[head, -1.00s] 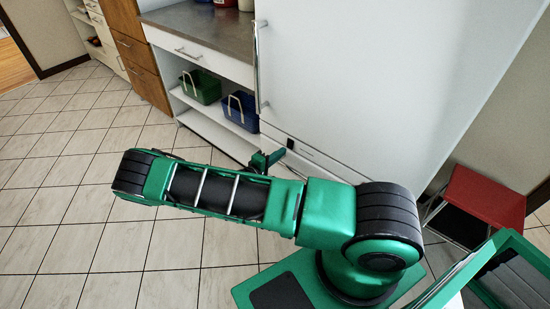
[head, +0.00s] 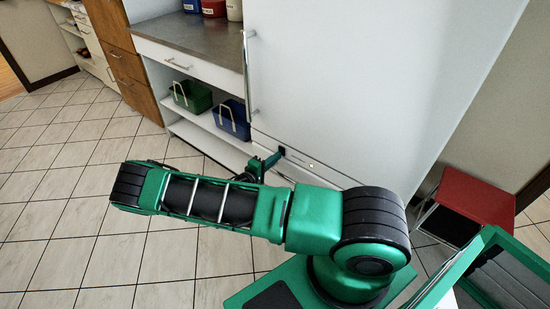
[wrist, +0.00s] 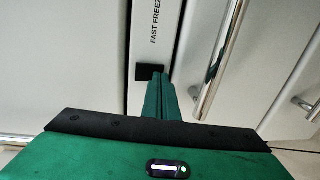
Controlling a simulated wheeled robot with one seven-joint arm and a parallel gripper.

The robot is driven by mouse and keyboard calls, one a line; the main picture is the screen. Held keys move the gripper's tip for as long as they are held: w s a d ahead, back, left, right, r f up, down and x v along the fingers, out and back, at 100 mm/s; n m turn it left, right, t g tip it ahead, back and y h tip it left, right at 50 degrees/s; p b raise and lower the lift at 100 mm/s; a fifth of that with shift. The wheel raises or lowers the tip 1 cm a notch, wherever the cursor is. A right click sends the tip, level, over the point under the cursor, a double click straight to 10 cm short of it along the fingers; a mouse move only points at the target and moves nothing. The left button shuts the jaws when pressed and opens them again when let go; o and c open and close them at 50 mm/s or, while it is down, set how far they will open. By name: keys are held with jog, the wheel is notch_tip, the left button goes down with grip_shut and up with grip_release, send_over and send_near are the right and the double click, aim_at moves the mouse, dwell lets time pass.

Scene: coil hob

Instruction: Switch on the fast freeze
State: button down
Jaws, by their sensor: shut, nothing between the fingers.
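The tall white freezer (head: 370,70) has a narrow panel along its lower front. A black square switch (wrist: 149,71) sits on this panel beside the printed label FAST FREEZ (wrist: 155,22), whose end is cut off. The switch also shows as a dark spot in the head view (head: 282,150). My green gripper (wrist: 160,76) is shut and empty. Its fingertips are at the switch, overlapping its lower right edge in the wrist view; I cannot tell whether they touch. In the head view my gripper (head: 276,157) points at the panel. A small pale dot (head: 311,165) shows on the panel.
A long vertical handle (head: 248,75) stands on the freezer door, and a chrome bar (wrist: 221,55) runs close beside my fingers. Open shelves with a green basket (head: 192,96) and a blue basket (head: 232,118) are left. A red-topped stool (head: 475,195) stands right. Tiled floor is clear left.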

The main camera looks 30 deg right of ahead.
jog(key=shift+a, duration=0.1)
jog(key=f+v, duration=0.3)
jog(key=v, duration=1)
jog(key=shift+a, duration=0.4)
jog(key=shift+s, duration=0.1)
jog(key=s+d+r+m+g+y, duration=0.3)
jog(key=s+r, duration=0.1)
jog(key=r, duration=0.4)
jog(key=s+d+r+m+g+y, duration=0.3)
jog(key=s+r, duration=0.1)
jog(key=r, duration=0.3)
jog(key=s+d+r+m+g+y, duration=0.3)
jog(key=d+r, duration=0.1)
jog(key=r, duration=0.4)
jog(key=s+a+r+t+y, duration=0.1)
jog(key=s+r+y, duration=0.2)
jog(key=s+r, duration=0.4)
jog(key=s+a+r+m+t+y, duration=0.1)
jog(key=s+r+y, duration=0.3)
jog(key=s, duration=0.9)
jog(key=shift+s+r+t, duration=0.3)
jog(key=shift+r+t, duration=0.5)
jog(key=shift+r, duration=0.85)
